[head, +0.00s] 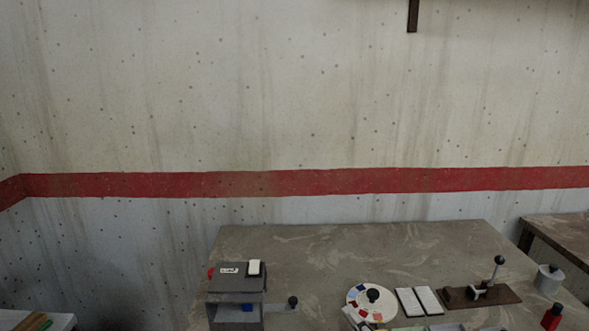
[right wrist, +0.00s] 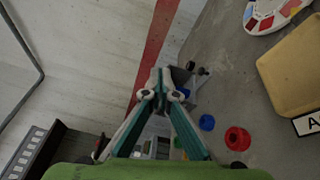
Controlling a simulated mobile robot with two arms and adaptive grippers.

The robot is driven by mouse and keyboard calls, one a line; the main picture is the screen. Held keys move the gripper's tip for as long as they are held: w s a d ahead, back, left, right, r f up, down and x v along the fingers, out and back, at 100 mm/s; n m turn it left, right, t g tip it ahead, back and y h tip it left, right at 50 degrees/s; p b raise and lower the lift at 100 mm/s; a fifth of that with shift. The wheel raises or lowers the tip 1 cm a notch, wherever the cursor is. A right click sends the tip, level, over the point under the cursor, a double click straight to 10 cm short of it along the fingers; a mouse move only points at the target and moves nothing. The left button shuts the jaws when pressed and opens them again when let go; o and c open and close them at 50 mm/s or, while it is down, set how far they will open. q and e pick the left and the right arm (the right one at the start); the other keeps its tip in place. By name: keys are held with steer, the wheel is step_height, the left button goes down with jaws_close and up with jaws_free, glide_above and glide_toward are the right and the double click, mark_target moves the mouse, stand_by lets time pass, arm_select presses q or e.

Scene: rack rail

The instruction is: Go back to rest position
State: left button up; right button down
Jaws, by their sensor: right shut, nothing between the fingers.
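My right gripper (right wrist: 160,82) shows in the right wrist view with teal and white fingers. Its fingertips meet and it is shut with nothing held. It is apart from the table, with the wall's red stripe and a grey box-like device (right wrist: 187,82) behind its tips. In the head view neither gripper shows clearly. My left gripper is out of view.
A grey table (head: 335,245) bears a dark box device (head: 236,279), a colour wheel (head: 358,297), white cards (head: 407,302), a lever fixture (head: 480,293) and a grey lidded pot (head: 549,278). Red (right wrist: 238,139) and blue (right wrist: 207,122) round pieces lie near the gripper. A concrete wall stands behind.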

steer(key=s+d+f+m+g+h, duration=0.6)
steer(key=s+d+f+m+h, duration=0.25)
steer(key=s+f+m, duration=0.6)
steer(key=s+f+m+g+y, duration=0.1)
steer(key=s+f+m+g, duration=0.3)
steer(key=s, duration=0.4)
steer(key=s+f+m+g+y, duration=0.1)
steer(key=s+f+m+g, duration=0.15)
steer(key=s+m, duration=0.4)
steer(key=s+f+n+g, duration=0.2)
steer(key=s+f, duration=0.1)
steer(key=f, duration=2.3)
steer(key=s+d+f+g, duration=0.1)
steer(key=s+d+f, duration=0.2)
steer(key=s+f, duration=1.2)
steer(key=shift+s+f+h, duration=0.35)
steer(key=shift+s+f, duration=0.05)
steer(key=shift+s, duration=0.65)
